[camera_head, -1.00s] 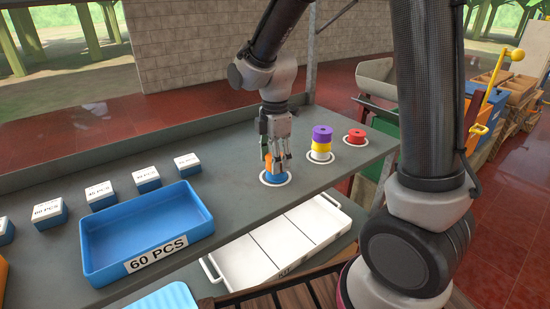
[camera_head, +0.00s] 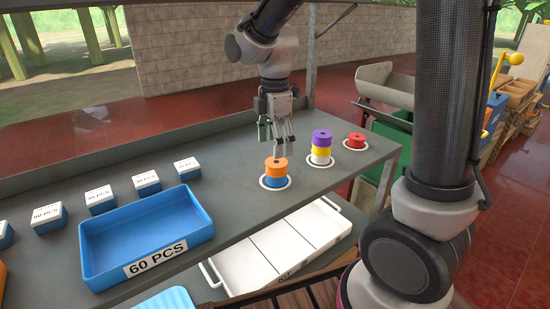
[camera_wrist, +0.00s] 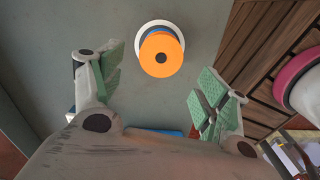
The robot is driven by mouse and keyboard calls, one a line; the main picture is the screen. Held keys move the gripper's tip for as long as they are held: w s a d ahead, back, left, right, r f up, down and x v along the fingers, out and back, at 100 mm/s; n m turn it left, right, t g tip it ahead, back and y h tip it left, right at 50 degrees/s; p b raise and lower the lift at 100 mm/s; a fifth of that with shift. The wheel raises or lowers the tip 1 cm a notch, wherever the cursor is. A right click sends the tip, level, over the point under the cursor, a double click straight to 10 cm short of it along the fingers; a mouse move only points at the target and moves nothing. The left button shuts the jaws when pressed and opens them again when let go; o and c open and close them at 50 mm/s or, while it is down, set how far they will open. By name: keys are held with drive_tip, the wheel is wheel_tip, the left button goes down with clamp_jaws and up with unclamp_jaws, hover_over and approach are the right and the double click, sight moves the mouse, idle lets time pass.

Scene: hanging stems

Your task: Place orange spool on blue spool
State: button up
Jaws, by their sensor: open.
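The orange spool (camera_head: 276,165) sits on top of the blue spool (camera_head: 275,183), which stands inside a white ring on the grey shelf. In the wrist view the orange spool (camera_wrist: 161,55) covers most of the blue spool (camera_wrist: 157,30), whose edge shows behind it. The two look roughly lined up and upright. My gripper (camera_head: 282,148) is open and empty, above and a little behind the stack. In the wrist view its two padded fingers (camera_wrist: 160,92) are spread wide, with the orange spool between and beyond them, apart from both.
A stack of purple (camera_head: 322,137), yellow and white spools stands in a ring to the right. A red spool (camera_head: 356,140) stands beyond it. A blue tray (camera_head: 148,262) marked 60 PCS and several labelled blocks are at left. A white divided tray (camera_head: 290,245) lies below the shelf edge.

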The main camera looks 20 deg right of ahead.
sight(275, 162)
wheel_tip(275, 162, up, 6)
drive_tip(key=f, duration=0.1)
drive_tip(key=s+d+r+m+t, duration=0.2)
drive_tip(key=s+d+r+m, duration=0.3)
drive_tip(key=s+d+m, duration=0.45)
drive_tip(key=s+d+m+t, duration=0.2)
drive_tip(key=s+d+m, duration=0.3)
drive_tip(key=s+m, duration=0.4)
drive_tip(key=shift+s+d+f+m, duration=0.25)
drive_tip(key=shift+d+f+m, duration=0.1)
drive_tip(key=shift+d+m, duration=0.1)
